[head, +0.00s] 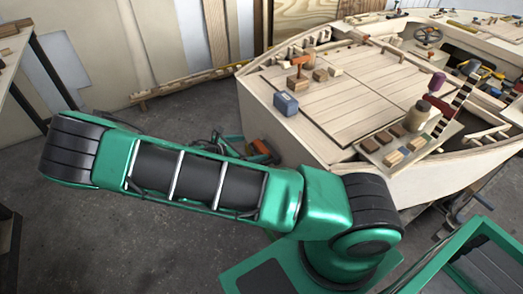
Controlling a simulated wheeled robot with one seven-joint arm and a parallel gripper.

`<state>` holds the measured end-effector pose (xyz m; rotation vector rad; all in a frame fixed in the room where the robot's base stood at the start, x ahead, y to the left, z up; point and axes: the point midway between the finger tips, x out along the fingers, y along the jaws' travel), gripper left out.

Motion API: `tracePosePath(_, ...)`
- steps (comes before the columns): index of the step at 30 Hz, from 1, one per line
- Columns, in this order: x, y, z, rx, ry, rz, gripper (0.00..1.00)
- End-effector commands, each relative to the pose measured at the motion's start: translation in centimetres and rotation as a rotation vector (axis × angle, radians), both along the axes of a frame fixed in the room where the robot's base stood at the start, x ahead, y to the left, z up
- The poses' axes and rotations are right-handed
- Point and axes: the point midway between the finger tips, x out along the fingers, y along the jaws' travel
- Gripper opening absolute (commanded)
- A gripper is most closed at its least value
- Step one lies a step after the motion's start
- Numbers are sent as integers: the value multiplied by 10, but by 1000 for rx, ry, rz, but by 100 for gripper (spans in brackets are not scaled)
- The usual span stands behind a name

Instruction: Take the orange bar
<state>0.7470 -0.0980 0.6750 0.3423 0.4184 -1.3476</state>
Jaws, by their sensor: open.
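My green and black arm crosses the lower left of the view, well in front of the deck and apart from the orange piece. I cannot make out my gripper's fingers; the far end of my arm is hidden behind its nearer links.
A blue box (286,104) sits at the deck's near edge. Another orange item (262,147) shows low beside the hull. Grey floor is open at left.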

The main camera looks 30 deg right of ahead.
Motion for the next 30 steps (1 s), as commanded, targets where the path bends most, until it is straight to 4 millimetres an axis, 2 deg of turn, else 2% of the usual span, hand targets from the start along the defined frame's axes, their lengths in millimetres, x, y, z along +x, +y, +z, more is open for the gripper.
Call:
tracePosePath(5,1,-9,-5,-1,1,-2,100)
tracePosePath(14,7,-43,-24,-1,0,-2,100)
tracePosePath(21,8,-45,-26,0,-1,0,100)
tracePosePath(22,8,-45,-26,0,0,-1,98)
tracePosePath(23,8,-45,-26,1,0,-1,90)
tracePosePath(27,8,-45,-26,1,-1,0,57)
tracePosePath(28,8,-45,-26,1,-1,0,54)
tracePosePath(30,8,-45,-26,0,-1,0,54)
